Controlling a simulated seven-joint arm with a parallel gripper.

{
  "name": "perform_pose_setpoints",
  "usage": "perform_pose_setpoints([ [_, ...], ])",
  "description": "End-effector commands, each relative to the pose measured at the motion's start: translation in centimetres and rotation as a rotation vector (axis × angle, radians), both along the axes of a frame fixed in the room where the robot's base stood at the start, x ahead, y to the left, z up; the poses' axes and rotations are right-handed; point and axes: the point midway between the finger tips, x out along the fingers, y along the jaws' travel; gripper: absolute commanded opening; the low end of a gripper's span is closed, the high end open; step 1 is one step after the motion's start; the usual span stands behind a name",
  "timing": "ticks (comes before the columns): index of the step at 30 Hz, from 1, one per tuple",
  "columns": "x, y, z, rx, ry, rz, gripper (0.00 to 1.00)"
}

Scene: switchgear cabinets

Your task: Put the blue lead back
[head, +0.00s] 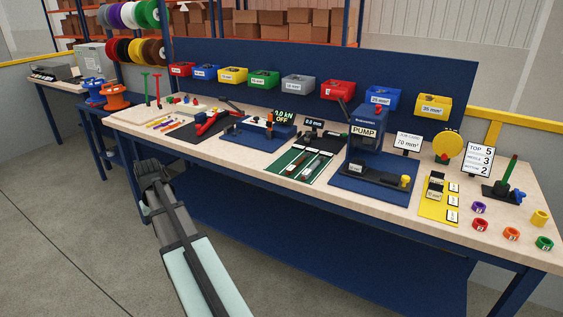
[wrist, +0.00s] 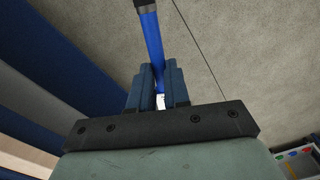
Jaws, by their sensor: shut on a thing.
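The blue lead (wrist: 152,45) is a blue rod-like piece with a dark end, gripped between the two fingers of my gripper (wrist: 158,88) in the wrist view. It points away from the palm, over the grey floor. In the head view my gripper (head: 150,168) is low in front of the bench's left part, apart from the bench. The lead cannot be made out clearly there. A green upright piece (head: 146,88) and a red upright piece (head: 157,86) stand at the bench's left end, near a pale board (head: 150,112).
The workbench (head: 300,183) carries a blue pump press (head: 366,140), a red-handled tool (head: 210,124) on a dark mat and a blue fixture (head: 250,138). Coloured bins (head: 298,84) line the back panel. Spools (head: 115,97) stand on a side table at left. Floor in front is clear.

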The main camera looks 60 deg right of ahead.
Motion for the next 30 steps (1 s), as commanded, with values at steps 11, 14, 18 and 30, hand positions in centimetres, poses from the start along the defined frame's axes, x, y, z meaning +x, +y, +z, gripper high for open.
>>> perform_pose_setpoints([
  [11,-2.1,-12.6,1.8,0.000,-0.001,-0.179,0.00],
  [14,-3.0,-15.9,2.4,-0.001,-0.001,-0.225,0.00],
  [18,-4.3,-20.8,3.2,-0.001,-0.001,-0.289,0.00],
  [30,-9.5,-35.6,6.2,-0.001,-0.001,-0.482,0.00],
])
